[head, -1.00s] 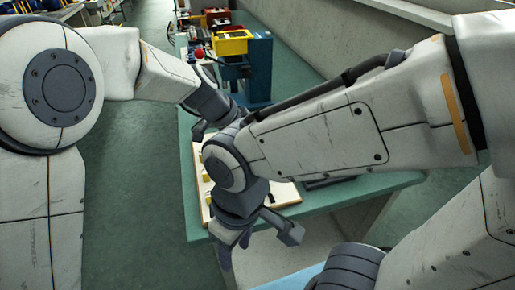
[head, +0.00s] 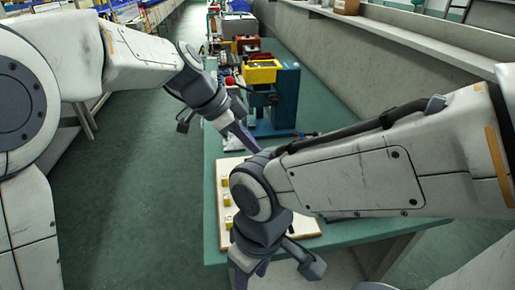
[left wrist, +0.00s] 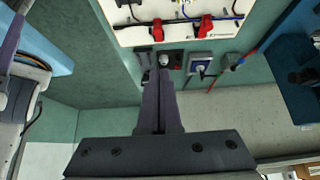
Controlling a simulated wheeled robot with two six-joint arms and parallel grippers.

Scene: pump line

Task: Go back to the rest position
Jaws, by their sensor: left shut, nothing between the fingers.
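My left gripper (head: 243,137) reaches in from the left in the head view, above the near-left part of the green bench (head: 345,232). Its purple fingers point down and to the right. In the left wrist view the fingers (left wrist: 161,105) are together with nothing between them. My right gripper (head: 240,272) hangs low at the bottom of the head view, in front of the bench's near edge. Its fingertips run to the picture edge, and I cannot see whether they are apart. My right forearm crosses the bench and hides part of it.
A pale board (head: 225,185) with yellow blocks lies on the bench, partly behind my right arm. A blue stand (head: 285,95) with a yellow bin (head: 262,72) stands farther back. A grey wall runs along the right. The green floor (head: 120,190) left of the bench is clear.

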